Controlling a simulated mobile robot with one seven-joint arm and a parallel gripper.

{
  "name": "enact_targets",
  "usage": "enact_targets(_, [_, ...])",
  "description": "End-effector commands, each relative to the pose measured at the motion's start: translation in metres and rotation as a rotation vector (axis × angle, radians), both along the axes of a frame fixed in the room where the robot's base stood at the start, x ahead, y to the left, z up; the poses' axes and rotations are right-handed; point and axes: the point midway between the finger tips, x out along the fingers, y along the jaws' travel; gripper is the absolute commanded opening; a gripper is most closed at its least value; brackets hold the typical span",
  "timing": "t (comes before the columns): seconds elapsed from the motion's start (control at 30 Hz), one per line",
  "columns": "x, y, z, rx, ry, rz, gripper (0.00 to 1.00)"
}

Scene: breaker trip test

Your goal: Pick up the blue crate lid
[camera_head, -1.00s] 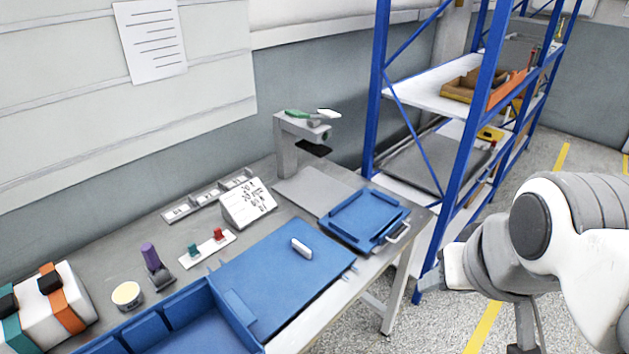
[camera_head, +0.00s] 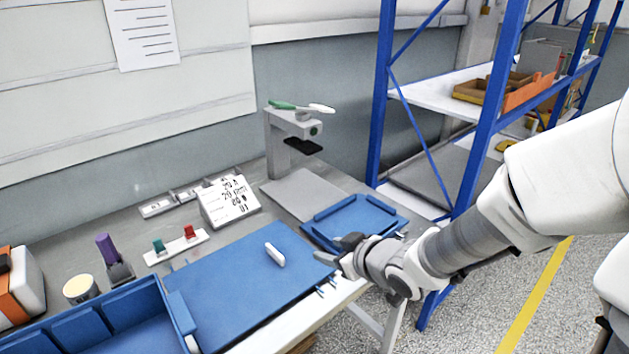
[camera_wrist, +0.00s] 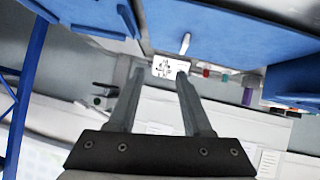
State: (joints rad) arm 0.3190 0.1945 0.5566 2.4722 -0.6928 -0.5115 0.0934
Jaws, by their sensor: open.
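The blue crate lid (camera_head: 235,290) is a flat blue panel with a white bar handle (camera_head: 275,255) on its top. It lies on the workbench next to a blue crate (camera_head: 180,312). My gripper (camera_head: 328,262) is open and empty near the lid's right end, apart from the handle. In the wrist view, which appears upside down, the lid (camera_wrist: 225,30) spans the top right, and its handle (camera_wrist: 184,44) shows beyond the open fingers (camera_wrist: 158,75).
A blue tray (camera_head: 352,216) sits to the right of the lid, close to my gripper. Behind the lid are a strip with green and red parts (camera_head: 175,247), a printed sign (camera_head: 229,202) and a grey stand (camera_head: 280,150). Blue shelving (camera_head: 485,120) stands at right.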

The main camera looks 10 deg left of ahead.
Motion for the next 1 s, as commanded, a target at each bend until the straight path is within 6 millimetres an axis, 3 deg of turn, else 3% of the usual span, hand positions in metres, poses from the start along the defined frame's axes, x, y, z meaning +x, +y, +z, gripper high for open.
enact_targets(0.03, [-0.003, 0.011, -0.019, 0.052, 0.019, 0.026, 0.5])
enact_targets(0.27, [-0.01, 0.04, -0.033, 0.168, 0.054, 0.085, 0.5])
enact_targets(0.7, [0.04, 0.101, -0.077, 0.171, 0.055, 0.085, 0.5])
enact_targets(1.0, [0.057, 0.12, -0.087, 0.168, 0.053, 0.084, 0.5])
